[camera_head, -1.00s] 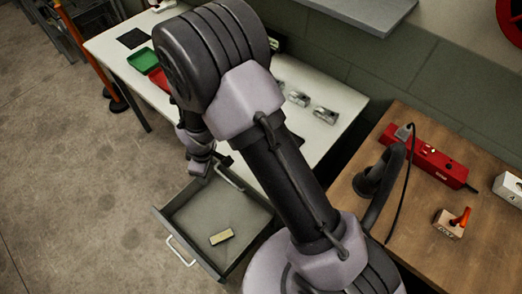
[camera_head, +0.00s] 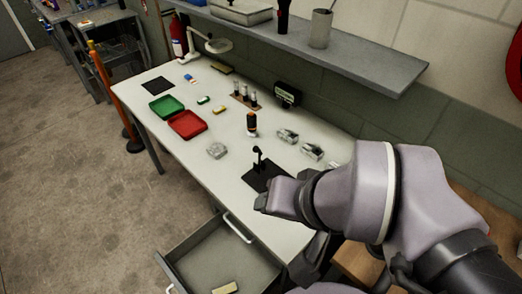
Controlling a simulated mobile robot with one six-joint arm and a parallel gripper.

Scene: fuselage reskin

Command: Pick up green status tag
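A small green piece (camera_head: 204,99), which looks like the green status tag, lies flat on the white workbench (camera_head: 235,165). It is just right of the green tray (camera_head: 166,107) and behind the red tray (camera_head: 187,124). A small yellow piece (camera_head: 220,110) lies to its right, and a small blue and white piece (camera_head: 190,78) lies farther back. My arm fills the lower right of the view, over the front right of the bench, well apart from the green piece. I cannot make out my gripper's fingers.
A black stand (camera_head: 258,160) on a dark mat, an orange-topped bottle (camera_head: 252,123) and metal parts (camera_head: 287,136) stand on the bench. A magnifier lamp (camera_head: 216,45) is at the back. The open drawer (camera_head: 205,262) juts out in front. A shelf (camera_head: 350,50) overhangs the back.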

